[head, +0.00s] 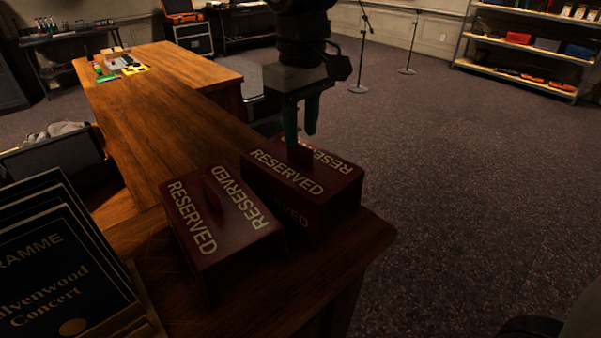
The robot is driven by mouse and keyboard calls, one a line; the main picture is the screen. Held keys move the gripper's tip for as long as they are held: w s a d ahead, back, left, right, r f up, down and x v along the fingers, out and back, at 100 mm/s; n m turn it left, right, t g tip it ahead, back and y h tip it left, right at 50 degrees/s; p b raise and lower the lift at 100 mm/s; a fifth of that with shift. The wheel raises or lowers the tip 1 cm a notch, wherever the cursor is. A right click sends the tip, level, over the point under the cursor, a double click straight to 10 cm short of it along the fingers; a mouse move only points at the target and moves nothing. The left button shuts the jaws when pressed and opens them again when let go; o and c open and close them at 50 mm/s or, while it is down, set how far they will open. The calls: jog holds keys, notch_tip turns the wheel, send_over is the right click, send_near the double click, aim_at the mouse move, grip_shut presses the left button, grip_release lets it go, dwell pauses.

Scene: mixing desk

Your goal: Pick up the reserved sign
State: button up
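Two dark red reserved signs with pale "RESERVED" lettering and an upright tab handle on top are at the near end of the wooden desk. The left reserved sign (222,222) stands on the desk. The right reserved sign (325,198) is beside it, slightly farther back, near the desk's right edge. My gripper (301,138) points down just above the right sign, its two fingers apart. The tab handle of that sign (299,156) is right below or between the fingertips; I cannot tell whether they touch it.
The wooden desk (165,125) stretches back to the left, mostly clear, with small coloured items (120,66) at its far end. A rack of dark programmes (60,260) stands at the near left. Microphone stands (359,60) and a shelf (530,50) are at the back; the carpet at right is open.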

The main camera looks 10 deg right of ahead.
aim_at(301, 144)
jog(key=f, duration=0.4)
jog(key=shift+s, duration=0.2)
grip_shut()
jog(key=shift+r, duration=0.1)
